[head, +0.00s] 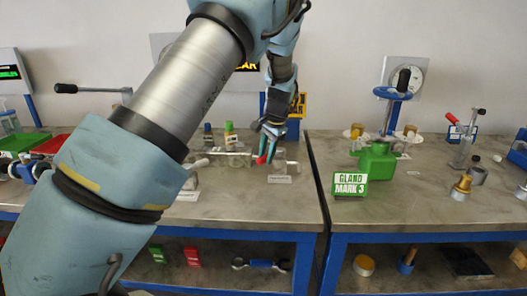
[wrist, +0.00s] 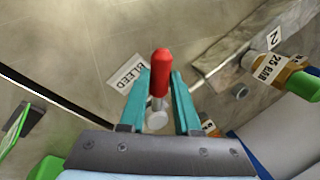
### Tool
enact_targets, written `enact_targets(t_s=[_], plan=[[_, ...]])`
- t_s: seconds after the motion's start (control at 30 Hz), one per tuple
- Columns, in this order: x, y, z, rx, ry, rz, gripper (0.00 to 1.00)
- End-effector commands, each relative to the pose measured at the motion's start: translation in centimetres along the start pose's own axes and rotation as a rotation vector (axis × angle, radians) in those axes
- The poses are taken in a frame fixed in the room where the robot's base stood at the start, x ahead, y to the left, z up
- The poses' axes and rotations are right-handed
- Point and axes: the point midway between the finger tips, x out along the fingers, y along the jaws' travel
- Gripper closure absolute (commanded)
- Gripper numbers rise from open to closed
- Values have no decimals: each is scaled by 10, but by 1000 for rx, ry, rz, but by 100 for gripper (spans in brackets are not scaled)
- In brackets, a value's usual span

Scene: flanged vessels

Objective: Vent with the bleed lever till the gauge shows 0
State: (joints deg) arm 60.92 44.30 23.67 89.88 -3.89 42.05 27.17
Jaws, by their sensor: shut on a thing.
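My gripper (head: 267,142) reaches down over the left bench. In the wrist view its two teal fingers (wrist: 160,85) are shut on the red grip of the bleed lever (wrist: 161,68). The lever's metal stem and pale round end show below the grip. A plate reading BLEED (wrist: 127,74) lies beside it. In the head view a bit of the red grip (head: 262,159) shows at the fingertips. My arm hides part of a dark wall sign with yellow letters.
A narrow gap parts the benches. Tools lie on the lower shelves.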

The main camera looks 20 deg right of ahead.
Motion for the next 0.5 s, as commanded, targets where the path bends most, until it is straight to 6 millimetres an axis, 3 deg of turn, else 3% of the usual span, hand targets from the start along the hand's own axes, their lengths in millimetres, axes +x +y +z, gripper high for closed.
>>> enact_targets(t_s=[0.5], plan=[[-10,32,-12,-461,-124,1,100]])
